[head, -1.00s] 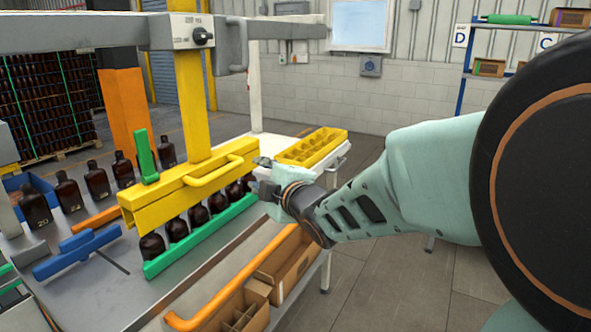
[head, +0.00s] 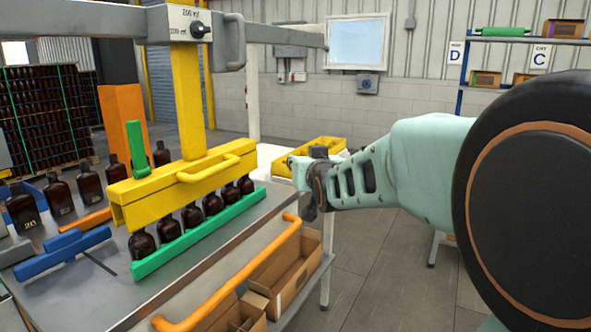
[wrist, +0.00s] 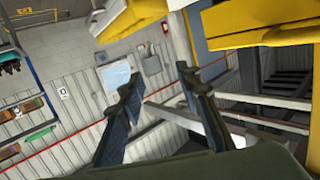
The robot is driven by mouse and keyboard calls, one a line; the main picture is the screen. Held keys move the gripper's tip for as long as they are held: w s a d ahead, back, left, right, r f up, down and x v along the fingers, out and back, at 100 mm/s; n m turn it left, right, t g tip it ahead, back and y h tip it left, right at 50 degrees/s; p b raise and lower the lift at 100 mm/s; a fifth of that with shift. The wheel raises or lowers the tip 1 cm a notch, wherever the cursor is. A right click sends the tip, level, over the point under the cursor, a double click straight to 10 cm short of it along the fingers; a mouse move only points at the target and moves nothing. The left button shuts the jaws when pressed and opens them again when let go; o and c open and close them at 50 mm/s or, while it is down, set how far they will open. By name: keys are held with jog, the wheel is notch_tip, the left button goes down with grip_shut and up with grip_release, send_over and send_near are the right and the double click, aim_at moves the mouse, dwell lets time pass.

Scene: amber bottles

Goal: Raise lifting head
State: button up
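The yellow lifting head (head: 150,201) hangs from a yellow post (head: 188,105) and sits low over a row of amber bottles (head: 192,216), touching or just above their tops. A yellow loop handle (head: 208,171) stands out on its front. My gripper (head: 292,168) is to the right of the lifting head, apart from it and from the handle. In the wrist view my gripper (wrist: 158,75) shows two fingers spread with nothing between them. A large yellow part (wrist: 270,22), probably the lifting head, is at the upper right there.
A green rail (head: 200,236) runs along the front of the bottles. An orange bar (head: 235,272) edges the metal table (head: 190,262), with cardboard boxes (head: 290,270) below. A yellow divided crate (head: 318,145) stands behind my gripper. Floor to the right is free.

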jog(key=shift+w+d+f+m+h+b, duration=0.2)
jog(key=shift+d+m+b, duration=0.3)
jog(key=shift+m, duration=0.75)
jog(key=shift+w+d+f+m+h+b, duration=0.1)
jog(key=shift+w+d+m+h+b, duration=0.35)
jog(key=shift+m, duration=0.85)
jog(key=shift+w+d+f+m+y+b, duration=0.1)
jog(key=shift+w+d+m+b, duration=0.1)
jog(key=shift+d+m, duration=0.8)
jog(key=shift+a+m, duration=0.25)
jog(key=shift+a, duration=0.05)
jog(key=shift+s+r, duration=0.1)
